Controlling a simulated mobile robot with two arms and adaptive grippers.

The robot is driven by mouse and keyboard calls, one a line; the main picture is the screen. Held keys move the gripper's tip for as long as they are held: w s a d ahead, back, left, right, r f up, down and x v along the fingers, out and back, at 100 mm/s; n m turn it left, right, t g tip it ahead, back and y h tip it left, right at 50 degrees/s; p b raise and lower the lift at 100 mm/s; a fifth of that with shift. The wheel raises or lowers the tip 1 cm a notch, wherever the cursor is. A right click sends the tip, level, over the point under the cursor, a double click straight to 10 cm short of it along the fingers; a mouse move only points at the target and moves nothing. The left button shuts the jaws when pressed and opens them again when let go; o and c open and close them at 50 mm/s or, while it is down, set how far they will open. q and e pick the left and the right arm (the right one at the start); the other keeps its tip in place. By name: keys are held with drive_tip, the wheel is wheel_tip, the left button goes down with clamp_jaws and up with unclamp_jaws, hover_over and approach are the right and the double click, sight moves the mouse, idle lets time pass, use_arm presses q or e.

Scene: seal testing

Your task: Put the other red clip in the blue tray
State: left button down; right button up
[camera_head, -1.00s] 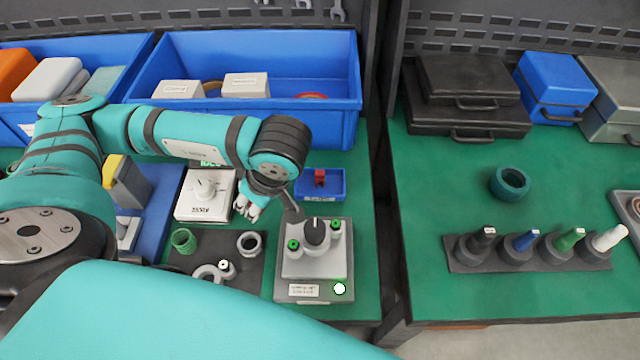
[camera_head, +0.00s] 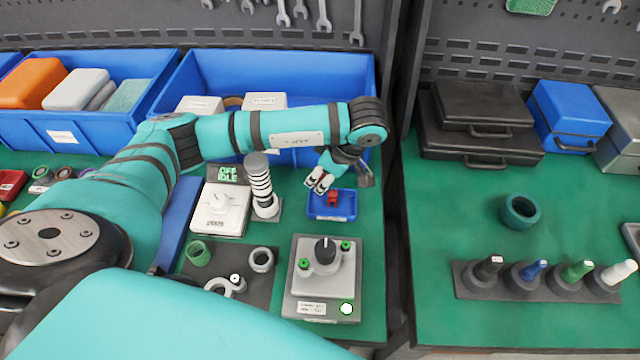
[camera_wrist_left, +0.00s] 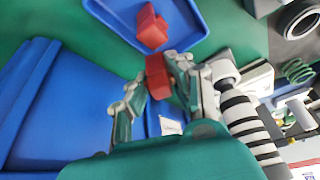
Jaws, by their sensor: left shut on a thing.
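The small blue tray (camera_head: 345,215) sits on the green bench, and one red clip (camera_head: 333,198) lies inside it. In the left wrist view the blue tray (camera_wrist_left: 187,42) is at the top, with that red clip (camera_wrist_left: 150,28) in it. My left gripper (camera_head: 316,184) is at the tray's upper left in the head view. In the left wrist view my left gripper (camera_wrist_left: 157,92) is shut on another red clip (camera_wrist_left: 158,76), held just outside or over the tray's near edge; I cannot tell which. My right gripper is not in view.
A striped column (camera_head: 262,185) and a white dial box (camera_head: 218,212) stand left of the tray. A grey fixture (camera_head: 322,280) with a black knob is in front of it. A large blue bin (camera_head: 225,72) is behind my arm.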

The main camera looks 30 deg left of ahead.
sight(320, 198)
use_arm(q)
drive_tip(key=shift+s+d+f+p, duration=0.1)
drive_tip(key=shift+s+f+p, duration=0.1)
drive_tip(key=shift+f, duration=0.65)
drive_tip(key=shift+s+f+p, duration=0.1)
drive_tip(key=shift+s+f, duration=0.1)
drive_tip(key=shift+f, duration=0.6)
drive_tip(key=c, duration=1.2)
unclamp_jaws()
drive_tip(key=shift+w+f, duration=0.1)
